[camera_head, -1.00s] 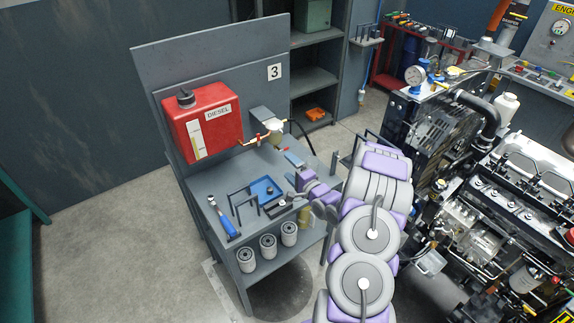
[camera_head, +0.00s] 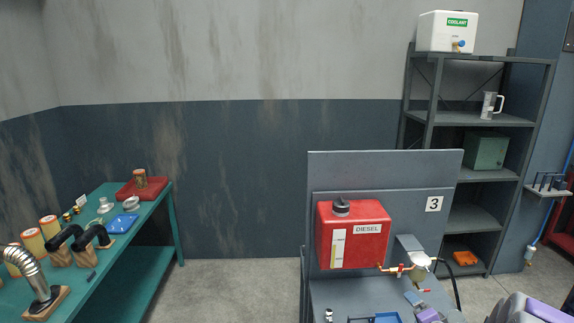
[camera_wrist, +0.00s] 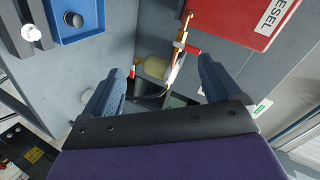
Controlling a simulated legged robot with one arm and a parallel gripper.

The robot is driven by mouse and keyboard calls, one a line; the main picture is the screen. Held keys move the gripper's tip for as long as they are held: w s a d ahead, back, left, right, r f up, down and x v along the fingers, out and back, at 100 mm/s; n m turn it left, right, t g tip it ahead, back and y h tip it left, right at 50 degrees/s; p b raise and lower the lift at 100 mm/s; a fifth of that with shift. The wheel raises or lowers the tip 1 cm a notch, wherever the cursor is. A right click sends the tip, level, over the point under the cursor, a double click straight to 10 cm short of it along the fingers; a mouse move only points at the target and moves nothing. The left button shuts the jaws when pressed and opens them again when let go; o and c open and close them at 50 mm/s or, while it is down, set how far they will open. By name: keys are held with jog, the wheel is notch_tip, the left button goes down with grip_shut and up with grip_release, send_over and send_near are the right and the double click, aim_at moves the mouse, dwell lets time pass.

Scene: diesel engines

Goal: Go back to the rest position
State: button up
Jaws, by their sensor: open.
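My gripper (camera_wrist: 160,68) shows in the wrist view with its two dark blue fingers spread wide apart. No object is held between them. Behind the gap I see a brass fitting (camera_wrist: 181,40) with red handles and a yellowish bowl (camera_wrist: 155,66), apart from the fingers. In the head view part of my purple and grey arm shows at the bottom right edge, and most of it is out of frame. The red diesel tank (camera_head: 353,236) hangs on the grey number 3 workbench panel (camera_head: 385,170); it also shows in the wrist view (camera_wrist: 237,16).
A blue tray (camera_wrist: 75,18) lies on the bench. A teal table (camera_head: 157,214) with pipes and filters stands at the left. A grey shelf (camera_head: 485,119) with a white coolant box (camera_head: 447,31) stands at the back right. Open floor (camera_head: 235,285) lies between table and bench.

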jog(key=s+a+r+n+g+b, duration=0.2)
jog(key=s+a+n+g, duration=0.2)
jog(key=s+a, duration=0.4)
jog(key=s+a+r+n+g+b, duration=0.3)
jog(key=s+a+g, duration=0.3)
jog(key=s, duration=1.6)
jog(key=s+a+r+n+g+b, duration=0.2)
jog(key=s+a+n+g, duration=0.3)
jog(key=s+a, duration=0.6)
jog(key=s+r+n, duration=0.1)
jog(key=s, duration=0.3)
jog(key=shift+a+r+b, duration=0.25)
jog(key=shift+a+b, duration=0.05)
jog(key=shift+a, duration=0.05)
